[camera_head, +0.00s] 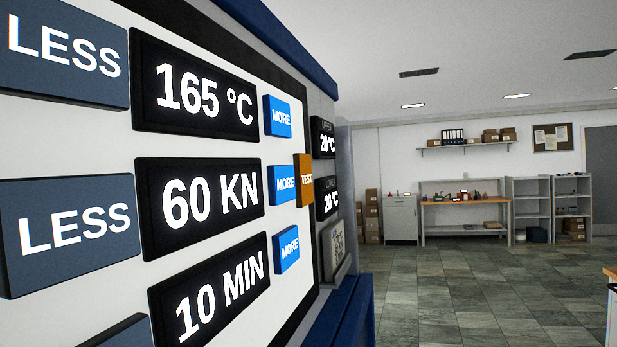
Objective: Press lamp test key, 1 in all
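An orange key marked TEST (304,180) sticks out near the right edge of the control panel (80,148), seen at a steep slant. Blue MORE keys stand just left of it, the middle one (284,185) closest. Grey-blue LESS keys (70,230) fill the left side, the lowest one cut off by the bottom edge. My gripper is not in view.
Right of the panel, two small displays (323,138) read 20 °C on the press, above a blue ledge (345,315). Open tiled floor (470,295) lies to the right. A workbench (465,201), shelving (530,205) and boxes stand at the far wall.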

